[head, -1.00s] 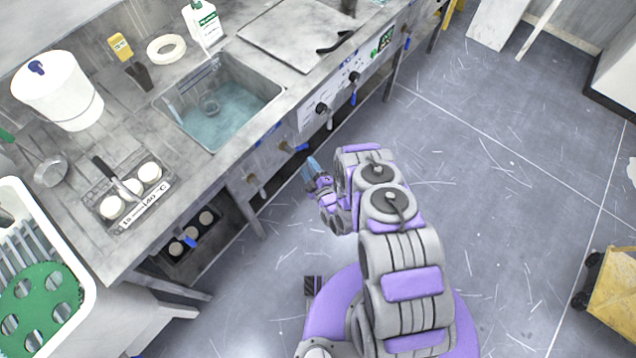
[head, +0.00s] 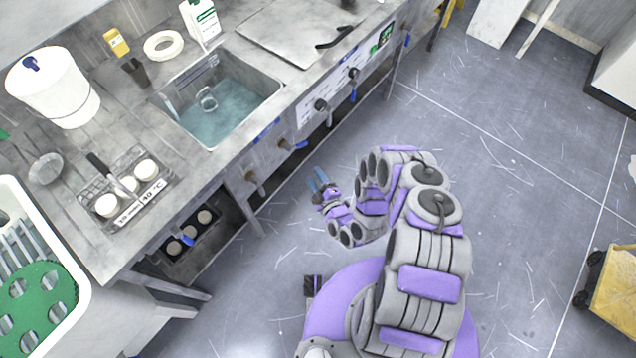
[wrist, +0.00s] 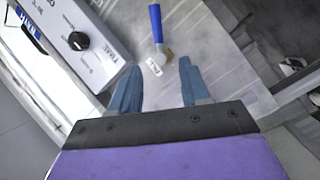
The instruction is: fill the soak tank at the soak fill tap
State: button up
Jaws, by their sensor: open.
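The soak tank is the grey sink basin (head: 176,125) in the bench, with blue-green water in it and a clear glass-like object in the water. A brass fitting (head: 251,179) is further left. The wrist view shows one blue lever (wrist: 156,24) on a brass valve with a small white tag. I cannot read the tag or tell whether this is the soak fill tap. My gripper (head: 317,180) is open and empty, in front of the bench. Its two blue fingers (wrist: 159,80) point toward the valve, apart from it.
A control panel with black knobs (head: 320,105) is on the bench front, right of the tank. A rack of white discs (head: 125,190) and a white bucket (head: 60,95) stand left. A yellow cart (head: 615,290) is at the right. The floor between is clear.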

jog(key=shift+b+v, duration=0.4)
jog(key=shift+v, duration=0.5)
dwell(7.1)
